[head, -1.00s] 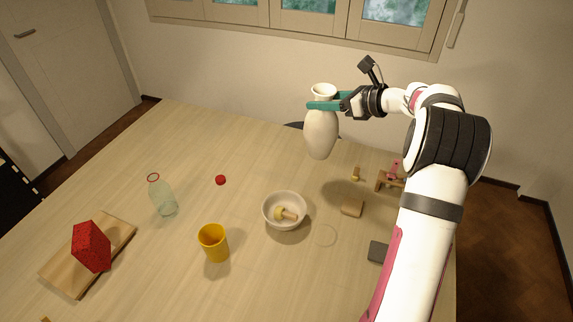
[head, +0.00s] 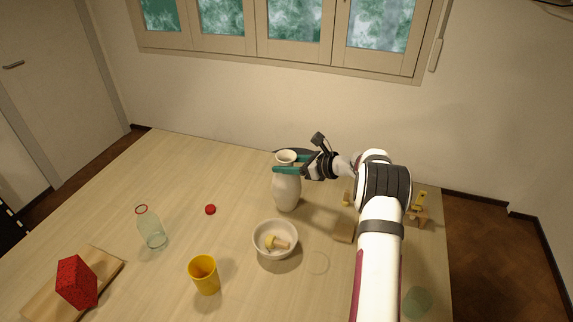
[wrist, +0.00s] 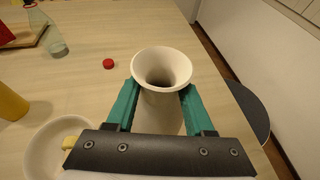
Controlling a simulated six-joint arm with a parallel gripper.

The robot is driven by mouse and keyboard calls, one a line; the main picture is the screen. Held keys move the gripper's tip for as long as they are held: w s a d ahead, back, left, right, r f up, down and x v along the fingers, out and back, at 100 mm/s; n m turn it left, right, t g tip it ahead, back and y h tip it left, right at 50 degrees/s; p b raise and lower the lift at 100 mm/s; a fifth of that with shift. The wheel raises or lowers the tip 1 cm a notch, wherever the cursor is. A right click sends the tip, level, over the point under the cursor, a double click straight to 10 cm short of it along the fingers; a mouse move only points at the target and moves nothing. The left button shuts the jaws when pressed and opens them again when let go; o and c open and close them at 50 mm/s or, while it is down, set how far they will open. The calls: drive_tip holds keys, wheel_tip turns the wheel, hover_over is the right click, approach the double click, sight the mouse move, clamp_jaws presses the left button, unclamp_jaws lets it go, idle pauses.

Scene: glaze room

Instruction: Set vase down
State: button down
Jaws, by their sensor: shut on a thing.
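The cream vase (head: 287,192) is upright behind the bowl, near the far side of the table (head: 190,165). My gripper (head: 288,168) has its teal fingers closed around the vase's neck, just below the flared rim. The vase's base is low at the tabletop, but I cannot tell whether it touches. In the wrist view the vase's open mouth (wrist: 161,68) faces the camera, with a teal finger of my gripper (wrist: 158,104) on each side. Its lower body is hidden there.
A yellow cup (head: 206,280), glass bottle (head: 152,232) and red cap (head: 210,210) are to the left. A wooden block (head: 343,232) is to the right. The table between the cap and vase is clear.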

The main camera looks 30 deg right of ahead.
drive_tip(key=shift+c, duration=1.4)
unclamp_jaws()
drive_tip(key=shift+f, duration=0.1)
